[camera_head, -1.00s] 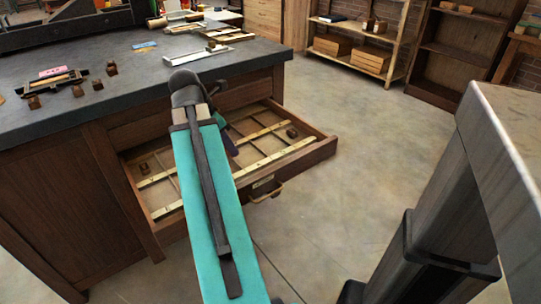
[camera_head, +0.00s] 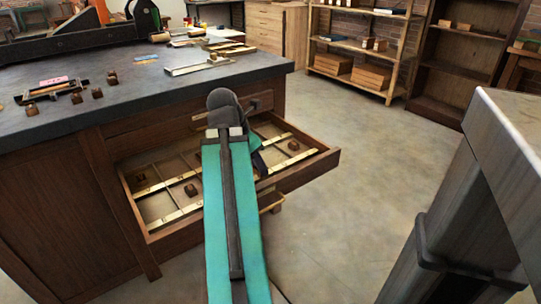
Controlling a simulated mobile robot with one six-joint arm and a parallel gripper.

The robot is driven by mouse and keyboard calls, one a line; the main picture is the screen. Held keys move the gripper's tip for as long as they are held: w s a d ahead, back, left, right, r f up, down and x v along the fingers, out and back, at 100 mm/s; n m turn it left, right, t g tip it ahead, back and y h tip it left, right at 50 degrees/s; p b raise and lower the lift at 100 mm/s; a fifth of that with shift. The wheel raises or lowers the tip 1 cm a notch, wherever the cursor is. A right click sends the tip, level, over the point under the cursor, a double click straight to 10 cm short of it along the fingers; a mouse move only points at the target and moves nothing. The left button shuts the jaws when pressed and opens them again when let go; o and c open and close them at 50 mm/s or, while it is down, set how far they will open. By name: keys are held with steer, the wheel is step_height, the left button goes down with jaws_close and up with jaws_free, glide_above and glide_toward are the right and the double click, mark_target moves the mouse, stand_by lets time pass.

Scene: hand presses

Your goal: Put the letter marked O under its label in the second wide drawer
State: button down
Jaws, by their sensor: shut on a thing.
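The open drawer (camera_head: 303,169) juts from the front of the bench, with brass label strips (camera_head: 180,215) across its compartments. Small brown letter blocks lie in it: one at the left (camera_head: 140,180), one near the middle (camera_head: 190,190) and one at the right (camera_head: 293,145). Their marks are too small to read, so I cannot tell which is O. My teal arm reaches over the drawer and hides part of it. My gripper (camera_head: 258,163) shows only as a dark part beside the arm, above the drawer's right half. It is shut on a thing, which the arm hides.
Several more blocks (camera_head: 97,93) and a small tray (camera_head: 52,90) stand on the dark bench top (camera_head: 150,100). Another tray (camera_head: 198,66) lies at its far right. Open floor (camera_head: 350,140) stretches right of the drawer toward shelves (camera_head: 360,45).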

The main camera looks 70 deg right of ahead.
steer(key=shift+w+d+r+p, duration=0.15)
steer(key=shift+d+p, duration=0.35)
steer(key=shift+p, duration=1.2)
steer(key=d+p, duration=0.1)
steer(key=p, duration=0.5)
steer(key=shift+d, duration=0.3)
steer(key=d+p, duration=0.1)
steer(key=p, duration=0.3)
steer(key=shift+w+d, duration=0.15)
steer(key=shift+d, duration=0.1)
steer(key=d+p, duration=0.1)
steer(key=p, duration=0.4)
steer(key=shift+d+f, duration=0.1)
steer(key=shift+f, duration=0.1)
steer(key=d, duration=0.3)
steer(key=w+d+f, duration=0.1)
steer(key=d, duration=0.6)
steer(key=shift+w+d+f, duration=0.2)
steer(key=shift+d, duration=0.1)
steer(key=shift+f, duration=1.75)
steer(key=shift+f, duration=0.1)
